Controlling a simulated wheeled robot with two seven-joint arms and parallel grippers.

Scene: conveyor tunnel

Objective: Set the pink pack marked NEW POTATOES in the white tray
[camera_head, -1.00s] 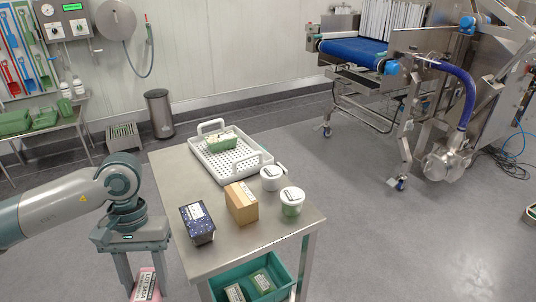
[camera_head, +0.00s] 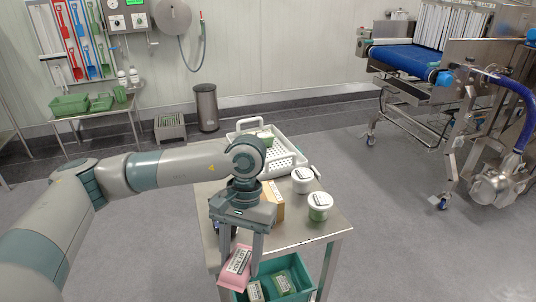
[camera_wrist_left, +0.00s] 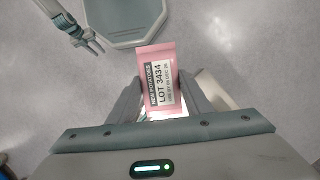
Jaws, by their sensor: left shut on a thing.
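The pink pack (camera_head: 236,268) is held by my left gripper (camera_head: 240,258), shut on it, in front of the steel table's near left corner. Its label, reading NEW POTATOES and LOT 3434, faces the left wrist camera (camera_wrist_left: 160,85). The white tray (camera_head: 290,165) lies at the far end of the table, with a green pack in it. My left arm hides part of the tray. My right gripper (camera_wrist_left: 92,45) shows at the upper left of the left wrist view, fingers apart and empty.
Two white-lidded tubs (camera_head: 319,203) (camera_head: 302,178) stand on the table's right side. A brown box (camera_head: 275,203) and a dark pack are partly hidden behind my left gripper. A teal crate (camera_head: 300,268) with green packs sits below the tabletop.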

